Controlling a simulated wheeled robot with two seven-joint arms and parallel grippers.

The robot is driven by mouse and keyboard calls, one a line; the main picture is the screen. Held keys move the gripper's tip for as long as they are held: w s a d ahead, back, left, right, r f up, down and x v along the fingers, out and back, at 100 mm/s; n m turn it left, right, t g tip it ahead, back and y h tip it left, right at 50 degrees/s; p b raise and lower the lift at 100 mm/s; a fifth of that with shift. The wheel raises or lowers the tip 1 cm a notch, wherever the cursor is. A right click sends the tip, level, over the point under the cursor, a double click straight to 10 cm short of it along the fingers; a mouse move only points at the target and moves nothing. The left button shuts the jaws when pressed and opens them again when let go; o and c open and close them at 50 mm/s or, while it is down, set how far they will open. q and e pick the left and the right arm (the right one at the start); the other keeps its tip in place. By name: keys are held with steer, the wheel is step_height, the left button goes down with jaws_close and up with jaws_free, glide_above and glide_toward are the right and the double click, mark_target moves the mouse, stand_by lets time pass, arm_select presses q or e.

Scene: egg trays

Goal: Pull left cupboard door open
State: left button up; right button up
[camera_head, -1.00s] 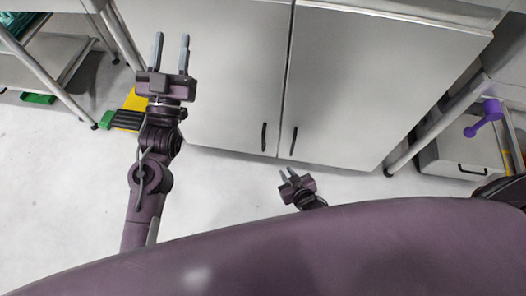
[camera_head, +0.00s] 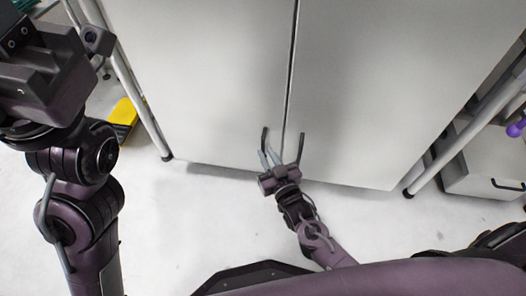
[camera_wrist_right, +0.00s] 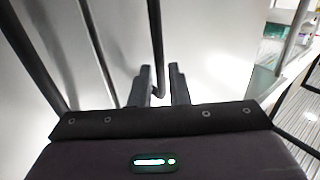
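The left cupboard door (camera_head: 205,70) is a plain pale grey panel, closed flush beside the right door (camera_head: 385,80). Its black vertical bar handle (camera_head: 264,138) is at its lower right edge. My right gripper (camera_head: 270,156) is at the lower end of this handle. In the right wrist view the handle (camera_wrist_right: 156,40) runs down between the two open fingers of my right gripper (camera_wrist_right: 161,84); I cannot tell whether they touch it. My left gripper (camera_head: 45,75) is cut off at the left edge, with its fingertips out of sight.
The right door's handle (camera_head: 301,148) is close beside my right gripper. A yellow object (camera_head: 124,112) is on the floor at left. A drawer unit (camera_head: 490,165) and a purple object (camera_head: 515,130) are at right. The floor in front is clear.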

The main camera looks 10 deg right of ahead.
mark_target(264, 150)
steer(key=shift+w+a+b, duration=0.15)
steer(key=shift+w+b, duration=0.15)
steer(key=shift+w, duration=0.55)
steer(key=shift+w+a+b, duration=0.15)
steer(key=shift+w+b, duration=0.1)
steer(key=shift+w, duration=0.55)
steer(key=shift+c, duration=0.4)
jaws_close()
